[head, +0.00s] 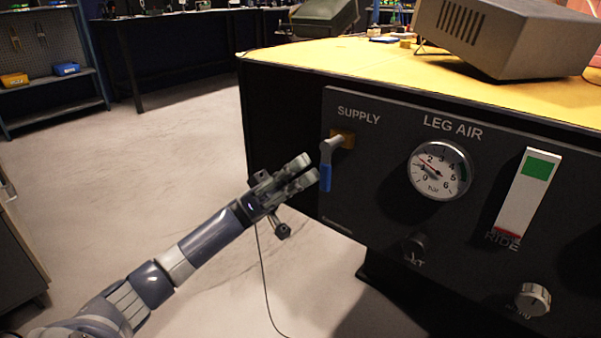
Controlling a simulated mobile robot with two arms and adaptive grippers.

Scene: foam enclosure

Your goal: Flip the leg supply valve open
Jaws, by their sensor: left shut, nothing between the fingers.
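The leg supply valve (327,167) is a small lever with a blue grip on a brass body, under the word SUPPLY on the black LEG AIR panel (385,130). Its handle hangs down. My left gripper (309,170) is shut and empty, with its fingertips just left of the blue grip. I cannot tell whether they touch it. The round gauge (440,170) right of the valve has a red needle near 1. My right gripper is not in view.
A green and white RIDE indicator (528,195), a knob (533,299) and a smaller dark knob (413,246) sit on the panel. A grey box (505,35) stands on the yellow tabletop (340,62). Floor left of the panel is open, with a thin cable (262,265).

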